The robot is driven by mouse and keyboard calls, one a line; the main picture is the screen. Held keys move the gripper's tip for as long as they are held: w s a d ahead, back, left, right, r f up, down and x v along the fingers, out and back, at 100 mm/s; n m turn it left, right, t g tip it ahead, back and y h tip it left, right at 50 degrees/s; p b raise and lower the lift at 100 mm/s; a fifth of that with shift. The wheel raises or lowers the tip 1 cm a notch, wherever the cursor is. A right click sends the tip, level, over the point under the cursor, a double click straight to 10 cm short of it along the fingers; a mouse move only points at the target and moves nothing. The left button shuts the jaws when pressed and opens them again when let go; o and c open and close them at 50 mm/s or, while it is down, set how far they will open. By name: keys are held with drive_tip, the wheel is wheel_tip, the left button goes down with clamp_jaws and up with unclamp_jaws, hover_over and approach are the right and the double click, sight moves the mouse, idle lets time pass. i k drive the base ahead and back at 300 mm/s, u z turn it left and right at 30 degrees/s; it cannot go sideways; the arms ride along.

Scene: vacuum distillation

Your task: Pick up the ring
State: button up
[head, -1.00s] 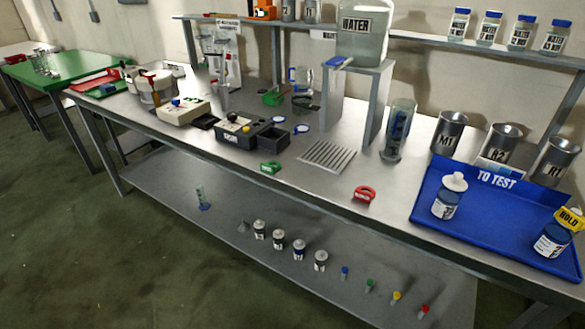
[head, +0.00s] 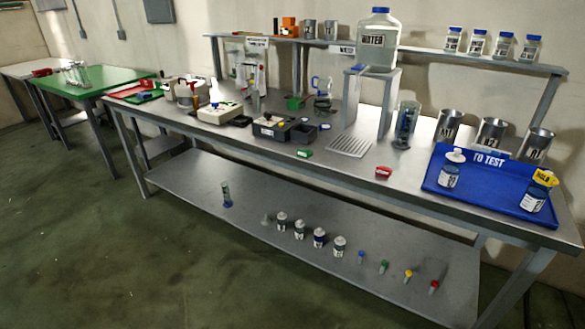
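A small red ring-like piece (head: 383,172) lies near the front edge of the steel bench (head: 345,172), left of the blue tray. A similar small green piece (head: 304,153) lies further left near the same edge. A small blue-and-white round item (head: 324,127) lies behind it. I cannot tell for certain which of these is the ring. My gripper is not in view, and nothing is seen touching any of these pieces.
A blue tray (head: 478,199) with two bottles is at the bench's right end. A slotted metal plate (head: 351,146) lies behind the red piece. Steel cans, a water container (head: 378,42) and instruments stand behind. The lower shelf (head: 250,222) holds bottles. Green floor in front is open.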

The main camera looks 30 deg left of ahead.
sight(305, 154)
drive_tip(key=z, duration=0.05)
drive_tip(key=k, duration=0.35)
drive_tip(key=u, duration=0.8)
drive_tip(key=i, duration=0.9)
drive_tip(key=u, duration=0.55)
drive_tip(key=i, duration=0.85)
drive_tip(key=z, duration=0.2)
